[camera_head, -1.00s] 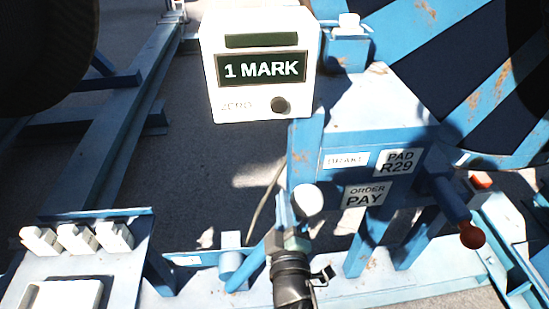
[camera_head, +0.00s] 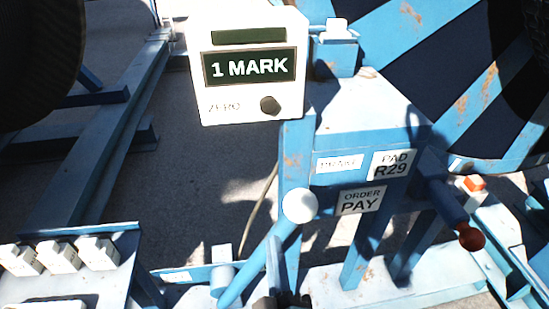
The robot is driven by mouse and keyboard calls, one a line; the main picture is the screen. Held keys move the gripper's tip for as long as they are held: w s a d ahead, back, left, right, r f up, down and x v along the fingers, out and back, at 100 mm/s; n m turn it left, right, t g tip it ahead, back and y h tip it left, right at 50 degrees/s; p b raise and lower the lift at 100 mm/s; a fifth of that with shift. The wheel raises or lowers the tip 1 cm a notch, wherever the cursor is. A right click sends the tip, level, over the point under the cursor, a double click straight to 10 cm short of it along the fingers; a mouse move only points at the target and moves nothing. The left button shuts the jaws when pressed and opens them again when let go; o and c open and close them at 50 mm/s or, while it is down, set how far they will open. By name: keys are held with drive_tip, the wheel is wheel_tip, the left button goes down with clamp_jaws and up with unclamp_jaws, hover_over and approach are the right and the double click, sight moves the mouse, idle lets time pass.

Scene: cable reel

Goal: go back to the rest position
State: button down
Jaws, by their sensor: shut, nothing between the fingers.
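My gripper (camera_head: 282,299) shows only as dark tips at the bottom edge, shut and empty; the rest of it is out of frame. It is below and apart from the white knob (camera_head: 300,205) of the blue lever (camera_head: 258,262). That lever slants from lower left up to the knob, in front of the blue stand (camera_head: 410,140). The stand bears a brake label, a plate reading "PAD R29" and a plate reading "ORDER PAY".
A white counter box (camera_head: 250,90) reads "1 MARK" and has a dark zero knob. A blue handle with a red-brown end (camera_head: 471,238) juts out at right. White blocks (camera_head: 60,257) stand on a panel at lower left. A striped reel (camera_head: 450,60) is behind.

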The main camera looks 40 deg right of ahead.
drive_tip(key=shift+w, duration=0.1)
drive_tip(key=w+a+r+m+t+y, duration=0.1)
drive_tip(key=w+a+r+m+t, duration=0.25)
drive_tip(key=r, duration=0.85)
drive_tip(key=w+a+r+t+y, duration=0.1)
drive_tip(key=w+a+r+t, duration=0.35)
drive_tip(key=r, duration=0.75)
drive_tip(key=s+a+r+t+y, duration=0.2)
drive_tip(key=a+r+y, duration=0.2)
drive_tip(key=r, duration=0.6)
drive_tip(key=s+a+r+t+y, duration=0.2)
drive_tip(key=a+r+t+y, duration=0.1)
drive_tip(key=a+r, duration=0.6)
wheel_tip(320, 180, up, 2)
drive_tip(key=shift+a+r+y, duration=0.15)
drive_tip(key=shift+r+y, duration=0.1)
drive_tip(key=shift+y, duration=0.45)
